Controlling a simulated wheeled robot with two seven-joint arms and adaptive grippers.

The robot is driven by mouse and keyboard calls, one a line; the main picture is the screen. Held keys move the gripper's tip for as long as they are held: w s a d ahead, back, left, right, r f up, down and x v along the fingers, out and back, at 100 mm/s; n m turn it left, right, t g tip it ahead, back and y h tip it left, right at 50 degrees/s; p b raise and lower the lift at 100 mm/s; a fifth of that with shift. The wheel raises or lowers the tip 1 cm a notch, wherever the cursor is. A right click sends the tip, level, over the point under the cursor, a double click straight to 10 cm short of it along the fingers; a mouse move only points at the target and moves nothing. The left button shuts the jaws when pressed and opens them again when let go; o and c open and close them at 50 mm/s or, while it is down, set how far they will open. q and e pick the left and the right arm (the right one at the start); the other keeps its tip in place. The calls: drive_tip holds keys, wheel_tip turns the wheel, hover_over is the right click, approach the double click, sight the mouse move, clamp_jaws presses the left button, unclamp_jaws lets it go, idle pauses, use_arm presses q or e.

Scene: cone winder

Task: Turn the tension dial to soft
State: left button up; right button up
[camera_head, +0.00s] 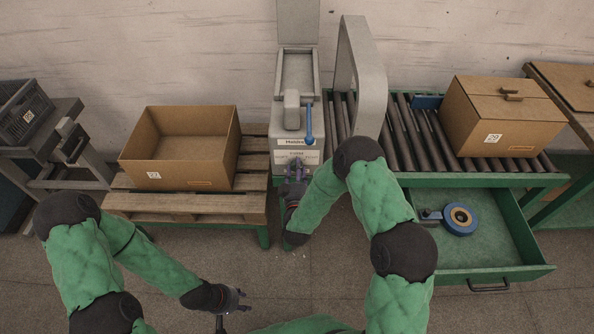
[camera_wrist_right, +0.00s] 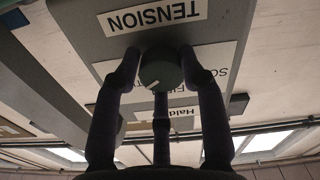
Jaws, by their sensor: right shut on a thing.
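The tension dial (camera_wrist_right: 161,72) is a round dark green knob with a white mark near its edge. It sits under an upside-down "TENSION" label (camera_wrist_right: 152,16) in the right wrist view. A white scale plate (camera_wrist_right: 215,58) with partly hidden words is behind it. My right gripper (camera_wrist_right: 160,75) is shut on the dial, with its dark fingers around it. In the head view my right gripper (camera_head: 294,172) is at the front of the grey machine (camera_head: 297,140) and hides the dial. My left gripper (camera_head: 236,300) hangs low over the floor, away from the machine; its finger opening is unclear.
A blue lever (camera_head: 308,124) stands on the machine's right side. An open cardboard box (camera_head: 181,184) is on a pallet at left. A roller conveyor (camera_head: 405,128) carries a closed box (camera_head: 503,125) at right. An open green drawer (camera_head: 505,275) holds a blue tape roll (camera_head: 460,219).

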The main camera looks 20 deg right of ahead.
drive_tip(key=shift+s+f+n, duration=0.15)
drive_tip(key=shift+f+n, duration=0.15)
drive_tip(key=n, duration=0.5)
drive_tip(key=shift+n, duration=0.3)
drive_tip(key=n, duration=1.1)
drive_tip(key=n+p, duration=0.1)
drive_tip(key=n, duration=0.5)
drive_tip(key=shift+d+r+n, duration=0.2)
drive_tip(key=shift+r+n, duration=0.1)
drive_tip(key=shift+r, duration=0.1)
drive_tip(key=shift+r, duration=0.15)
drive_tip(key=shift+c, duration=0.2)
drive_tip(key=o, duration=1.2)
drive_tip(key=shift+d, duration=0.1)
drive_tip(key=shift+c, duration=0.2)
